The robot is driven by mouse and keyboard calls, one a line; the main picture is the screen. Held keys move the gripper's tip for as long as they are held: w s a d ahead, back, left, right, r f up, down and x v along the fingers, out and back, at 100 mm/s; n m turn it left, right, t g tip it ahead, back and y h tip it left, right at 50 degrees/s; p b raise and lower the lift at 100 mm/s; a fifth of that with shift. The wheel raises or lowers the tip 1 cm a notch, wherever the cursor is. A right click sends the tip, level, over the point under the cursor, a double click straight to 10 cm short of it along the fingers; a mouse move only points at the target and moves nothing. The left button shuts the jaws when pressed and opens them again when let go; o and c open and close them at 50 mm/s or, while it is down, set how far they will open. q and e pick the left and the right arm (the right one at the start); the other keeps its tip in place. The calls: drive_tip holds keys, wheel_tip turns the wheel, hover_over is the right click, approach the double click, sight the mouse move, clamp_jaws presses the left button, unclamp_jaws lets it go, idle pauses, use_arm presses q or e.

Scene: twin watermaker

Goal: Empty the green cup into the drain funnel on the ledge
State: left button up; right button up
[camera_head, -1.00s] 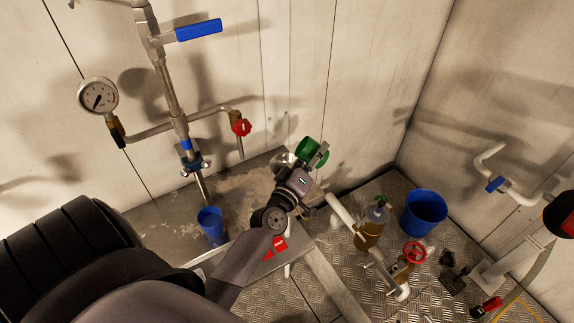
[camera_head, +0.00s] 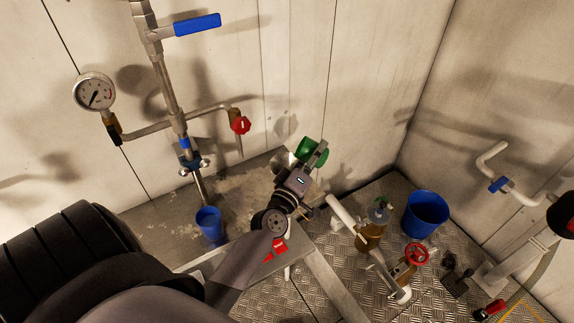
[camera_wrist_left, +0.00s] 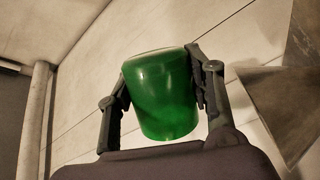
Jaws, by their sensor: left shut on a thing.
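My left gripper (camera_head: 312,160) is shut on the green cup (camera_head: 309,149) and holds it above the right end of the ledge (camera_head: 150,221). The cup looks strongly tilted in the head view. In the left wrist view the cup (camera_wrist_left: 162,98) sits between both fingers; whether it holds liquid cannot be told. A shiny metal piece, apparently the drain funnel (camera_head: 280,160), shows just left of the cup, mostly hidden by the gripper. A metal cone-like surface (camera_wrist_left: 290,92) is at the right of the wrist view. My right gripper is not in view.
A blue cup (camera_head: 209,222) stands on the ledge under a pipe outlet. A red-handled tap (camera_head: 240,125) and a gauge (camera_head: 94,92) are on the wall pipes.

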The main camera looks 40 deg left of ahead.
use_arm(q)
drive_tip(key=shift+r+n+b, duration=0.25)
drive_tip(key=shift+n+b, duration=0.05)
drive_tip(key=shift+n, duration=0.3)
drive_tip(key=shift+s+a+r+n+t+y+b, duration=0.15)
drive_tip(key=shift+a+r+n+t+b, duration=0.15)
drive_tip(key=shift+n, duration=0.2)
drive_tip(key=shift+s+a+r+n+t+y+b, duration=0.1)
drive_tip(key=shift+s+a+n+y+b, duration=0.1)
drive_tip(key=shift+a+n, duration=0.25)
idle(0.4)
drive_tip(key=shift+a+r+n+y+b, duration=0.1)
drive_tip(key=shift+r+n+y+b, duration=0.1)
drive_tip(key=shift+n, duration=0.35)
drive_tip(key=shift+r+n+y+b, duration=0.1)
drive_tip(key=shift+n+b, duration=0.1)
drive_tip(key=shift+n, duration=0.3)
drive_tip(key=shift+f, duration=0.15)
drive_tip(key=shift+s+a+f+n+t+y+b, duration=0.1)
drive_tip(key=shift+a+f+n+t+y+b, duration=0.2)
drive_tip(key=shift+n+b, duration=0.75)
drive_tip(key=shift+r+n, duration=0.1)
drive_tip(key=shift+n, duration=0.25)
idle(0.8)
